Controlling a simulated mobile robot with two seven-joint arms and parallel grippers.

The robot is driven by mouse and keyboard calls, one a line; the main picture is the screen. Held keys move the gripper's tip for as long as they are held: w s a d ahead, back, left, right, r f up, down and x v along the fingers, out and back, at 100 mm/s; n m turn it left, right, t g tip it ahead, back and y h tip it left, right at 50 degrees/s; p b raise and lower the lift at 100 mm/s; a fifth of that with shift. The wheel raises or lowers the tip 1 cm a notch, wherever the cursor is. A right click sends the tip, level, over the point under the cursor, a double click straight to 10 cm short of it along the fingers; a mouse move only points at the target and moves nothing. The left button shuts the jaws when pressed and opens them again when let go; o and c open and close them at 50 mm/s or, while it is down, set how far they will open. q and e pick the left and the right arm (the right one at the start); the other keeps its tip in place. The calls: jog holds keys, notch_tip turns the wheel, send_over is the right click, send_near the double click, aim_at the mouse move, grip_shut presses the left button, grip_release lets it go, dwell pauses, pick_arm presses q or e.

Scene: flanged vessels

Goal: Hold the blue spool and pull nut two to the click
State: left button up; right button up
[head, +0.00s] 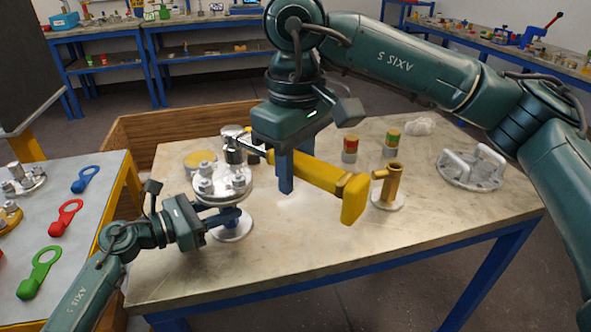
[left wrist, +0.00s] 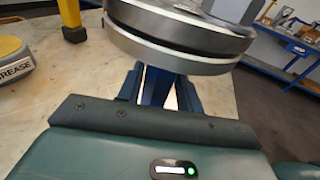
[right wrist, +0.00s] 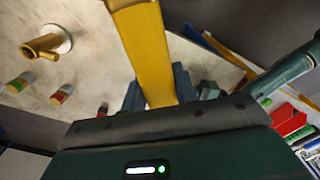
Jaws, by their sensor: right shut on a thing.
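The flanged vessel (head: 222,185) stands on the pale table, with silver bolts and nuts on its top plate. Its blue spool (head: 231,225) is mostly hidden below the flange. My left gripper (head: 226,217) is at the spool, under the flange discs (left wrist: 180,40); blue fingers against blue spool hide whether it grips. My right gripper (head: 284,172) is shut on the yellow handle of a wrench (head: 325,182), which also fills the right wrist view (right wrist: 145,50). The wrench's silver head (head: 233,137) is over a nut at the flange's back; the exact seating cannot be made out.
A brass fitting on a round base (head: 388,190), two banded cans (head: 349,150) and a plate with handles (head: 472,168) stand to the right. A yellow-topped tin (head: 200,160) is behind the vessel. The side table (head: 60,190) holds coloured ring tools. The front table area is clear.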

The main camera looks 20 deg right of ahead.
pick_arm(q)
jog(key=o, duration=0.4)
jog(key=shift+o, duration=0.2)
